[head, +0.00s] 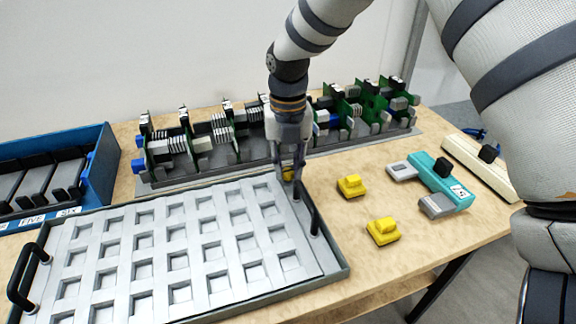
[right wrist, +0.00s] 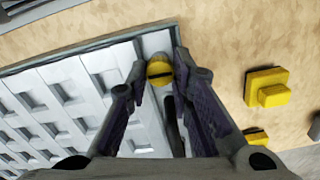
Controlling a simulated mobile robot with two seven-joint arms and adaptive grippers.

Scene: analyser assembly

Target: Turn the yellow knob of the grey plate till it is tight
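The grey plate (head: 141,240) is a flat panel with rows of square recesses, lying in the front left of the head view. It also fills the left of the right wrist view (right wrist: 75,85). Its yellow knob (right wrist: 160,72) is at the far right corner, round with a dark slot across its top; in the head view the knob (head: 288,174) is partly covered by my gripper. My right gripper (head: 290,172) points down over that corner. Its fingers are on both sides of the knob, seemingly with narrow gaps; contact is not clear. My left gripper is not seen.
Black handles (head: 313,207) stand at the plate's ends. Two loose yellow pieces (head: 352,186) (head: 383,231) lie right of it. A teal tool (head: 441,182) and a cream bar (head: 480,166) lie farther right. Green circuit boards (head: 367,105) stand behind; a blue bin (head: 104,150) is left.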

